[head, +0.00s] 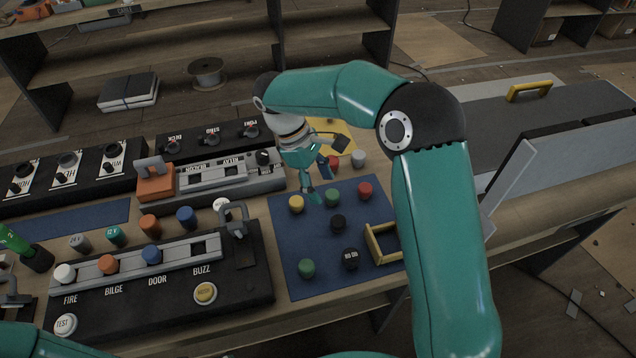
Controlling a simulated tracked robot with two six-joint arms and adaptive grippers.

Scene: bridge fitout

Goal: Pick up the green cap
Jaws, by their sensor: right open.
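Two green caps are on the blue mat (285,236). One green cap (332,197) sits in the back row between a yellow cap (296,203) and a red cap (365,190). Another green cap (306,268) sits at the front left of the mat. My right gripper (322,172) is open and empty, above the back edge of the mat. Its lower finger is close to the yellow cap and the back green cap; I cannot tell the exact height. My left gripper is not in view.
Black caps (338,222) and a yellow bracket (383,243) share the mat. The labelled panel (160,290) with coloured caps lies to the left. A white cap (358,159) and a red one stand behind the mat. A grey case lies at the right.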

